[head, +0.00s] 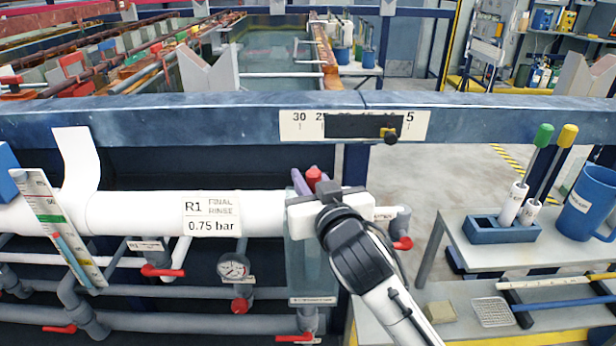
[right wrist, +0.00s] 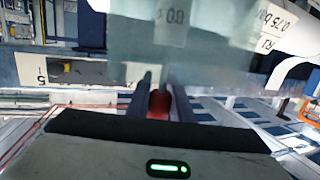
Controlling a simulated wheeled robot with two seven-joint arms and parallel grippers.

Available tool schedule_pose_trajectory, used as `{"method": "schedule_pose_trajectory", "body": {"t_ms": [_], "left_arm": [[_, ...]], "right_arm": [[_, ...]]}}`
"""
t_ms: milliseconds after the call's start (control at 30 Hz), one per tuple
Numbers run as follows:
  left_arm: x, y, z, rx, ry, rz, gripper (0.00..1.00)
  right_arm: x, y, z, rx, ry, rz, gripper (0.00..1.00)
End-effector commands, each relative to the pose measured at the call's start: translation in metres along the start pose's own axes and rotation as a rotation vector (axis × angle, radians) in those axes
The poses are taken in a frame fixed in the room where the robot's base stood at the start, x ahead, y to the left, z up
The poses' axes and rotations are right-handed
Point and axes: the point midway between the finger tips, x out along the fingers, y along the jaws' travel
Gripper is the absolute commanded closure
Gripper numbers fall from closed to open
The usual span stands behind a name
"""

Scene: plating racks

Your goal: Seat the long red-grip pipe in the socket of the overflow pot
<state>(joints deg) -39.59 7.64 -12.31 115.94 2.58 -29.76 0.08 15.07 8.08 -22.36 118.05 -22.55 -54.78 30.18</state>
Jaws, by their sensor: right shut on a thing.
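My right gripper (head: 308,187) reaches in from the lower right in the head view, in front of the pipework. It is shut on a red grip (head: 314,176), whose top shows just above the gripper. In the right wrist view, the red grip (right wrist: 159,104) sits between the two dark fingers. The pipe below the grip is hidden. A translucent grey pot (head: 302,266), apparently the overflow pot, is directly below and behind the gripper. It also shows in the wrist view (right wrist: 205,62), beyond the fingertips. Its socket cannot be made out. My left gripper is out of view.
A white R1 final rinse pipe (head: 145,212) runs across the left, with a gauge (head: 233,267) and red valve handles below. A blue beam (head: 200,121) with a scale plate crosses above. At right, a bench (head: 470,260) holds a blue tool holder (head: 500,230) and mug (head: 588,205).

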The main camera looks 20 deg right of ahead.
Motion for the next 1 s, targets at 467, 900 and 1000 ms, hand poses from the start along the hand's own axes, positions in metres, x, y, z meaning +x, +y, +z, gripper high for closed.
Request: {"method": "schedule_pose_trajectory", "body": {"t_ms": [467, 900, 1000], "left_arm": [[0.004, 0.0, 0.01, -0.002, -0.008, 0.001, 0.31], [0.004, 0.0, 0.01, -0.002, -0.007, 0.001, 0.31], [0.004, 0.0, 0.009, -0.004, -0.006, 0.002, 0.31]], "right_arm": [[0.002, 0.0, 0.012, 0.0, 0.001, 0.0, 1.0], [0.002, 0.0, 0.014, 0.0, -0.001, 0.0, 0.58], [0.001, 0.0, 0.014, 0.0, -0.001, 0.0, 0.58]]}}
